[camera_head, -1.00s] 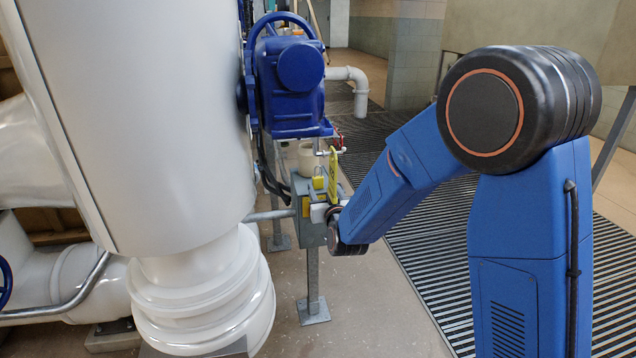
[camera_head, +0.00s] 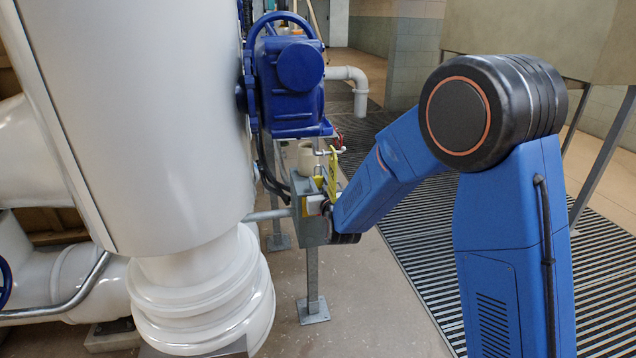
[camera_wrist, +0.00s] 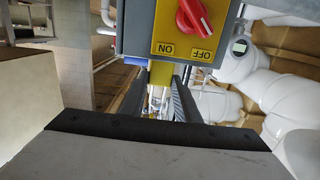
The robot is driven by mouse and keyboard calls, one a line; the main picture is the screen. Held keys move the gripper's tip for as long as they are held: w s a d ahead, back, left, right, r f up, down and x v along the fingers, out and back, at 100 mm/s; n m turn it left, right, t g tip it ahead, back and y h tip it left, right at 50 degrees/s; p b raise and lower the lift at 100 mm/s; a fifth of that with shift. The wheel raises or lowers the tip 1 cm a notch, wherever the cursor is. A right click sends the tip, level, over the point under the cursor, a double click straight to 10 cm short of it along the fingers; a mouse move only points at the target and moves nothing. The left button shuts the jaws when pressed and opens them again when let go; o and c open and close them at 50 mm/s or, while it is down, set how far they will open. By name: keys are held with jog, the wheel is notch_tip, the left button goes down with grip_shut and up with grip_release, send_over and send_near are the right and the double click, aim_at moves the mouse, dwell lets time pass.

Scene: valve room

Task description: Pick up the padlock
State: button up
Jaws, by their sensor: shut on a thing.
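The yellow padlock (camera_head: 318,181) is at the top of the grey switch box (camera_head: 311,232) in the head view, partly hidden by a yellow tag (camera_head: 333,176). In the wrist view a yellow body, which looks like the padlock (camera_wrist: 160,74), sits between the dark fingers of my gripper (camera_wrist: 157,98). My gripper is shut on it, close in front of the switch box. The box's red rotary switch (camera_wrist: 195,16) on its yellow ON/OFF plate shows right beside the fingers. The padlock's shackle cannot be made out in the wrist view.
A pale cup-like container (camera_head: 308,159) stands at the box. The blue valve actuator (camera_head: 290,80) is above and behind it. A large white pipe (camera_head: 135,120) blocks the left. Floor grating (camera_head: 600,265) lies open to the right.

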jog(key=shift+r, duration=0.25)
jog(key=shift+s+r, duration=0.1)
jog(key=shift+s, duration=0.2)
jog(key=v, duration=1.7)
jog(key=shift+s+f, duration=0.25)
jog(key=shift+f, duration=0.2)
jog(key=shift+w+d+f, duration=0.1)
